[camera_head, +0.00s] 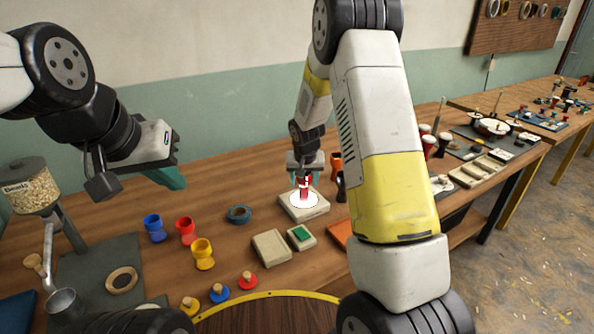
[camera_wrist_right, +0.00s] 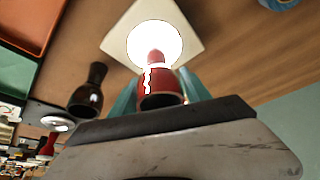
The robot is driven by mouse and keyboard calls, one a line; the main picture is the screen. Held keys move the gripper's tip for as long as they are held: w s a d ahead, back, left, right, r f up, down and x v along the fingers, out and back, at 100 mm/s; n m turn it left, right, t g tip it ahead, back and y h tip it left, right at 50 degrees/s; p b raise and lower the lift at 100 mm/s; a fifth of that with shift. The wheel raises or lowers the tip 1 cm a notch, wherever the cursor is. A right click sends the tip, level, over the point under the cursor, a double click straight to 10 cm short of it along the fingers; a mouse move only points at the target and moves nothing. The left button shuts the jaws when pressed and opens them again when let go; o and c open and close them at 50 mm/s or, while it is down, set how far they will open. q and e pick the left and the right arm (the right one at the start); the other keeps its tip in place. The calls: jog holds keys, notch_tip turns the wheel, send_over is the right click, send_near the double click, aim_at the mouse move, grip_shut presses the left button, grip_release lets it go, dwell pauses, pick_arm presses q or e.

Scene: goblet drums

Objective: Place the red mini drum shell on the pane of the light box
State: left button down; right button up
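The red mini drum shell (camera_head: 306,187) has a white zigzag mark that shows in the right wrist view (camera_wrist_right: 165,97). My right gripper (camera_head: 305,179) is shut on it, with teal fingers on both sides. The shell is over the glowing round white pane (camera_head: 297,202) of the cream light box (camera_head: 304,215). In the right wrist view its narrower end overlaps the pane (camera_wrist_right: 150,38); I cannot tell whether it touches. My left gripper (camera_head: 172,168) is raised at the left, away from the light box; its finger gap is not clear.
Blue (camera_head: 155,228), red (camera_head: 186,231) and yellow (camera_head: 203,254) goblet shells stand at left. A blue-grey ring (camera_head: 239,214), a beige block (camera_head: 271,247) and a green-topped box (camera_head: 301,237) lie near the light box. A dark goblet (camera_wrist_right: 88,92) stands close beside it.

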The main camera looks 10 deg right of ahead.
jog(key=shift+o, duration=0.9)
jog(key=shift+r, duration=0.15)
jog(key=s+d+r+y, duration=0.1)
jog(key=s+r, duration=0.8)
jog(key=r, duration=0.2)
jog(key=s+d+r+y, duration=0.1)
jog(key=s+r, duration=0.7)
jog(key=r, duration=0.3)
jog(key=s+r+n, duration=0.1)
jog(key=s+r, duration=0.1)
jog(key=s, duration=0.6)
jog(key=s+a+r+n+t, duration=0.1)
jog(key=s+r, duration=0.1)
jog(key=s, duration=0.7)
jog(key=shift+t+y, duration=0.3)
jog(key=shift+y, duration=0.1)
